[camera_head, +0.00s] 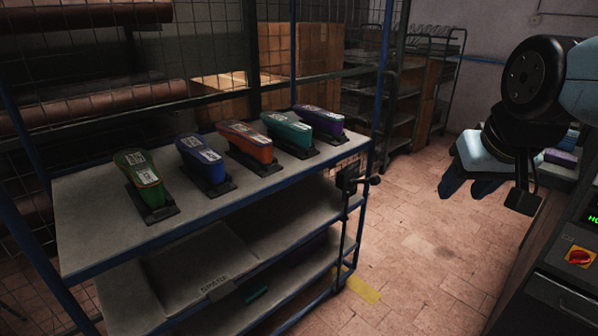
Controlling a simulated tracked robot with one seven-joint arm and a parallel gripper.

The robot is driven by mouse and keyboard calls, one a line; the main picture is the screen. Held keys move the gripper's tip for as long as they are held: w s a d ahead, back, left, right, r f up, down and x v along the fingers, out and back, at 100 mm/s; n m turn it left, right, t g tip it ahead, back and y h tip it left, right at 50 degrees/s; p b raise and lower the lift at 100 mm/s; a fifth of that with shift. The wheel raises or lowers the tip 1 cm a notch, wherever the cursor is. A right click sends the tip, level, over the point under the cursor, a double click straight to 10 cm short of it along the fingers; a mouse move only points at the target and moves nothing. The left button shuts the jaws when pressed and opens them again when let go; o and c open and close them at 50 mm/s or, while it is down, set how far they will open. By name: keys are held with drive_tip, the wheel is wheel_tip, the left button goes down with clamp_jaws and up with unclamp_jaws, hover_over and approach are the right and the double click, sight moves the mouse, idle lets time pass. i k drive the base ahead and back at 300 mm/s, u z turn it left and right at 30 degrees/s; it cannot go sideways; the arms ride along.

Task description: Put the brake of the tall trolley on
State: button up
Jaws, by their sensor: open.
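The tall trolley (262,187) is a blue-framed wire-mesh rack with grey shelves, filling the left and middle. At its near right corner post is a dark bracket (347,179) with a short black lever ending in a round knob (375,180), pointing right. A thin dark rod (342,242) runs down from the bracket toward the floor. I cannot tell from this view whether the brake is on, and the wheels are not clearly seen. My gripper (471,186) is at the right, open and empty, pointing down, well apart from the lever and to its right.
Several coloured lasts on black bases, such as an orange one (247,143), stand on the top shelf. A dark machine (562,290) with a red-and-yellow switch stands at the lower right. Dark racks (405,100) stand behind. Tiled floor (425,235) between trolley and machine is clear, with yellow tape (362,289).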

sight(373, 181)
drive_tip(key=u, duration=0.05)
drive_tip(key=k, duration=0.55)
drive_tip(key=z, duration=0.45)
drive_tip(key=i, duration=1.55)
drive_tip(key=u, duration=0.7)
